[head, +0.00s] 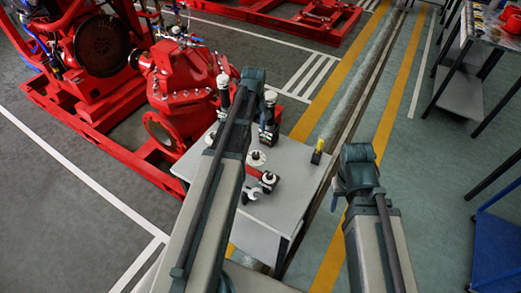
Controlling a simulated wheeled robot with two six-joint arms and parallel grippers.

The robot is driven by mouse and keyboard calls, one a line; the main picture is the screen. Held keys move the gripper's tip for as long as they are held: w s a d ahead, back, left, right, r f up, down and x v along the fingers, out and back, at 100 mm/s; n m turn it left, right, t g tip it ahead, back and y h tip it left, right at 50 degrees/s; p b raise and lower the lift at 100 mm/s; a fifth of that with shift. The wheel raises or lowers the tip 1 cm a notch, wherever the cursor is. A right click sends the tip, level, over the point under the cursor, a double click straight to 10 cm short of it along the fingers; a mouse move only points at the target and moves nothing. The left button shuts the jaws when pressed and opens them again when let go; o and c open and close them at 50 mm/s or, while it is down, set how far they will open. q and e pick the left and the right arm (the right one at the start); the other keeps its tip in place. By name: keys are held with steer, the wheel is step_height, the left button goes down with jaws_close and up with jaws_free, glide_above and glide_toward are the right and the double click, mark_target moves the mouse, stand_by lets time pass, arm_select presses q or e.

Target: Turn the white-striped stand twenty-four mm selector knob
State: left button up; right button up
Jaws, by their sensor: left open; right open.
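A small grey table (298,185) stands in the middle, carrying several small fixtures. A black knob on a pale round plate (257,157) sits near its middle. A red piece with black ends (268,179) lies just below, beside a pale grey and black piece (252,193). Two dark uprights with white tops, one left (223,92) and one right (270,102), show on either side of my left arm. I cannot tell which fixture is the white-striped stand. My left arm crosses the table's left part; my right arm is right of the table. Neither gripper's fingers can be made out.
A black post with a yellow top (318,150) stands at the table's right back edge. A red pumpset (190,95) is close behind on the left. A dark workbench (470,70) and a blue cart (497,245) are on the right, with open floor between.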

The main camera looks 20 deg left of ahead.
mark_target(256, 154)
arm_select(q)
step_height(256, 154, down, 14)
steer(key=b, duration=1.3)
steer(key=shift+b, duration=0.35)
steer(key=shift+r, duration=0.1)
steer(key=shift+c, duration=0.2)
jaws_close()
